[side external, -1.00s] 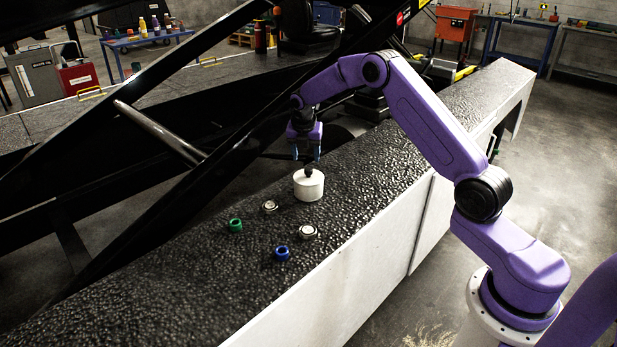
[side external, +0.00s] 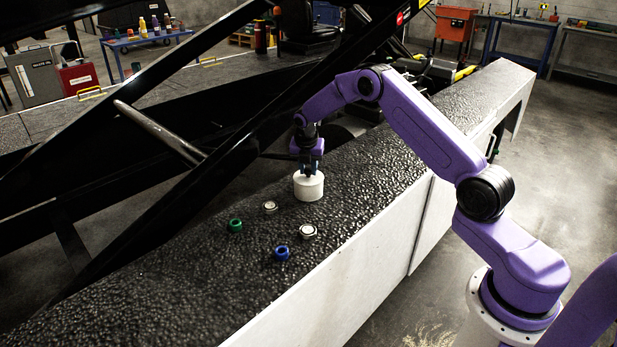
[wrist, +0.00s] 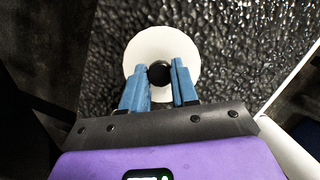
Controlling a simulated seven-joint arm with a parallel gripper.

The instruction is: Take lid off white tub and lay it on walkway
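The white tub (side external: 309,191) stands upright on the black textured walkway (side external: 372,178). Its round white lid (wrist: 138,52) is on it, seen from above in the wrist view, with a black knob (wrist: 159,72) in the middle. My gripper (wrist: 161,65) points down over the tub, its blue fingers on either side of the knob and close against it. It looks shut on the knob. In the side view my gripper (side external: 309,171) hides the knob, and the lid sits level on the tub.
Green (side external: 235,225) and blue (side external: 281,253) ring-shaped pieces and two pale ones (side external: 270,207) (side external: 308,231) lie on the walkway left of and in front of the tub. Black beams (side external: 215,160) rise behind. The walkway right of the tub is clear.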

